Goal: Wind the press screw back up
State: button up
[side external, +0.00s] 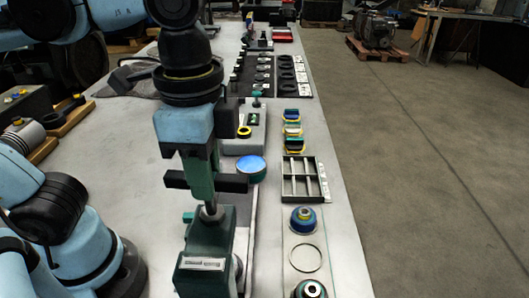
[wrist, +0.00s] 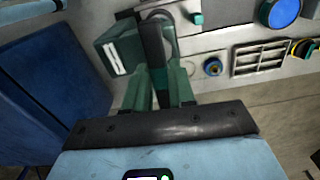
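The green press (side external: 205,250) stands at the near end of the bench, with a pale label plate on its front. Its grey screw (side external: 211,212) rises from the top of the body and carries a black crossbar handle (side external: 236,183). My gripper (side external: 201,182) points down at the middle of the handle. In the wrist view, my green fingers (wrist: 162,72) stand apart with the black handle (wrist: 152,45) running between them. Whether both fingers press on it is unclear. The press body (wrist: 116,52) is left of the fingers there. The screw's lower end is hidden.
A blue-topped round part (side external: 251,167) lies just right of the handle. A divided tray (side external: 304,180), a blue-and-yellow ringed part (side external: 303,219) and a thin ring (side external: 305,257) lie along the right side. Bare bench (side external: 140,170) shows on the left.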

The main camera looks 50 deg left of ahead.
jog(key=o, duration=0.4)
jog(key=shift+r, duration=2.75)
notch_tip(320, 180, up, 4)
